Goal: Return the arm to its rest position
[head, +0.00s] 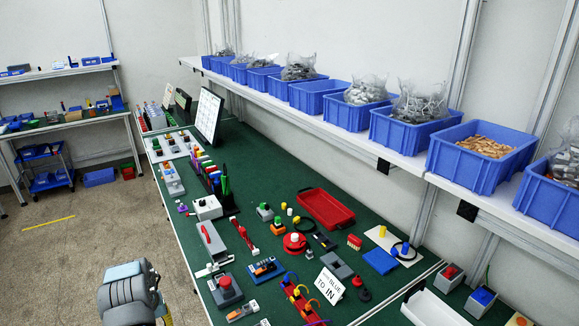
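A grey and pale blue part of my arm (130,293) shows at the bottom left in the head view. It is beside the front edge of the green workbench (172,235), over the floor. Its lower end is cut off by the picture's edge. My gripper cannot be made out, so its fingers and anything in them are hidden.
The bench holds a red tray (327,208), a red emergency-stop box (226,290), a sign (330,285) and many small parts. Blue bins (480,155) line the shelf above. Floor (70,240) left of the bench is clear, with a blue cart (45,167) farther back.

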